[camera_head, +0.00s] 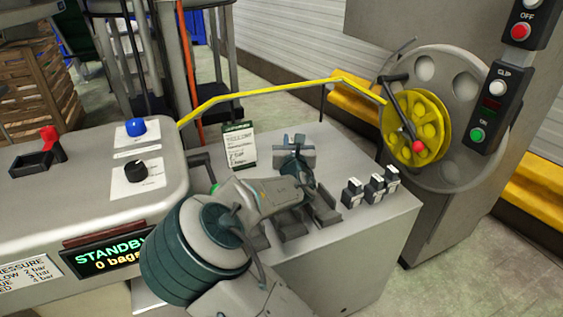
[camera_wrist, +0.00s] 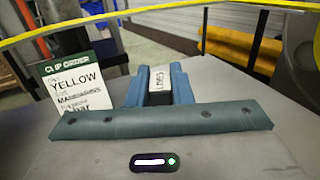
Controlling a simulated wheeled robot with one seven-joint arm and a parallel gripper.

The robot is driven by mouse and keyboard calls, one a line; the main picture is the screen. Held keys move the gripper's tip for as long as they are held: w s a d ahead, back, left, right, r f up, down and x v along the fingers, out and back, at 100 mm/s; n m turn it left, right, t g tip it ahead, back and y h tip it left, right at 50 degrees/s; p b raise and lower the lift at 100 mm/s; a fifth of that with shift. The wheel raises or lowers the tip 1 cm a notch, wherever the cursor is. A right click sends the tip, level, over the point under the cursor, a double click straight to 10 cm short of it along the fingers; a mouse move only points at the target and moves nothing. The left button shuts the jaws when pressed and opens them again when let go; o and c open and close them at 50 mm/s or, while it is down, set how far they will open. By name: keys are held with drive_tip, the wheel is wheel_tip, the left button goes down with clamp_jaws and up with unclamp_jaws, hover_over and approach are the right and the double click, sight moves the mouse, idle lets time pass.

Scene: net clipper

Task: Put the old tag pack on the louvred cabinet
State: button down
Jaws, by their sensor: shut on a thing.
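My gripper (camera_head: 295,155) is over the grey worktop (camera_head: 340,150), near the printed order card. In the wrist view its two teal fingers (camera_wrist: 157,88) are shut on a small dark pack with a white label (camera_wrist: 157,77). In the head view my gripper and wrist mostly hide this pack. I cannot tell from its label whether it is the old tag pack. Three similar dark packs with white tops (camera_head: 374,188) stand in a row at the worktop's right. No louvres show on any visible face, so I cannot tell which cabinet is the louvred one.
The order card (camera_head: 238,146) stands at the worktop's back left. A yellow rail (camera_head: 270,88) crosses behind. A machine with a yellow reel (camera_head: 416,128) stands at right. A control console (camera_head: 90,180) reading STANDBY is at left. Dark holders (camera_head: 325,208) sit along the worktop's front.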

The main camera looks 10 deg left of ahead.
drive_tip(key=shift+w+a+f+b, duration=0.3)
drive_tip(key=shift+a+f, duration=0.4)
drive_tip(key=shift+f, duration=0.45)
drive_tip(key=shift+w+a+f+b, duration=0.15)
drive_tip(key=shift+w+a+f, duration=0.25)
drive_tip(key=shift+a+f, duration=0.55)
drive_tip(key=shift+w+a+f+b, duration=0.3)
drive_tip(key=shift+a+f, duration=0.2)
drive_tip(key=shift+f, duration=0.85)
drive_tip(key=shift+f, duration=0.15)
drive_tip(key=c, duration=1.3)
unclamp_jaws()
drive_tip(key=shift+r, duration=0.2)
drive_tip(key=p+v, duration=0.1)
drive_tip(key=v, duration=0.6)
drive_tip(key=shift+s, duration=0.25)
